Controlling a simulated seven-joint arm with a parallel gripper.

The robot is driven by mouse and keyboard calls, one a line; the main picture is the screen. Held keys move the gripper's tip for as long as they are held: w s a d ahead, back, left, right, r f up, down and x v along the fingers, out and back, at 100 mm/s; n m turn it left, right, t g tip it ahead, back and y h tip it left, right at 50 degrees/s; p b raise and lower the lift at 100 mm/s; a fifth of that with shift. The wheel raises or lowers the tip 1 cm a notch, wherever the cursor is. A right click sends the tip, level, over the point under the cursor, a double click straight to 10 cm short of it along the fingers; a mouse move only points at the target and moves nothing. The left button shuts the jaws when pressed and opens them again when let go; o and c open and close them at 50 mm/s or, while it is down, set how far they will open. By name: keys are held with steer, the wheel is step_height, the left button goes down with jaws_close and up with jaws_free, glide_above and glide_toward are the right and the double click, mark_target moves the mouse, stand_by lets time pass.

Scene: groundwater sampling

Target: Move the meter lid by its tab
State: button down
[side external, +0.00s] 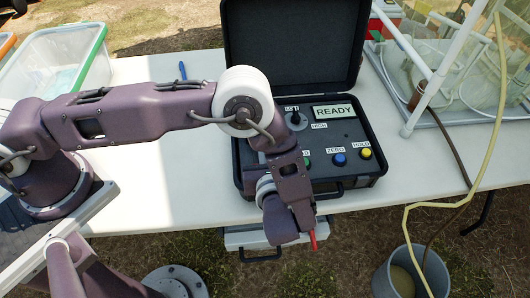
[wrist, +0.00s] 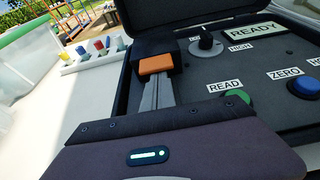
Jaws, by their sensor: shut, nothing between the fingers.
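The meter is a black case (side external: 374,178) on the white table, with its panel facing up. Its black lid (side external: 290,45) stands open at the back; its lower part also shows in the wrist view (wrist: 165,14). I cannot make out a tab on the lid. In the wrist view my gripper (wrist: 157,82) is shut and empty, its grey fingers over the left of the panel. A black block with an orange face (wrist: 156,65) shows at the fingertips; I cannot tell whether they touch.
The panel carries a READY display (side external: 334,112), a black knob (side external: 295,119), a blue button (side external: 339,159) and a yellow button (side external: 365,153). A rack with coloured pieces (wrist: 97,54) stands left of the case. A clear tank with white pipes (side external: 430,70) stands right.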

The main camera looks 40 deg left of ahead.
steer(key=shift+r, duration=0.15)
steer(key=shift+w+a+r+g+h, duration=0.1)
steer(key=shift+r+g+h, duration=0.2)
steer(key=shift+r, duration=0.1)
steer(key=w+a+r+g+h, duration=0.1)
steer(key=r, duration=0.1)
steer(key=w+a+r+g+h, duration=0.1)
steer(key=r, duration=0.1)
steer(key=w+a+r+g+h, duration=0.1)
steer(key=r, duration=0.1)
steer(key=shift+r+g+h, duration=0.3)
steer(key=shift+g+h, duration=0.1)
steer(key=shift+w+a+r+g+h, duration=0.3)
steer(key=shift+w+a+r, duration=0.6)
steer(key=shift+w+a, duration=0.25)
steer(key=w+a+g+h, duration=0.1)
steer(key=w+a+r+g+h, duration=0.1)
steer(key=w+a+h, duration=0.1)
steer(key=shift+w+a+r+g, duration=0.1)
steer(key=shift+w+a+g, duration=0.05)
steer(key=shift+g, duration=0.25)
steer(key=shift+w+a, duration=1.2)
steer(key=shift+a, duration=0.05)
steer(key=shift+w+a, duration=0.1)
steer(key=shift+a, duration=0.05)
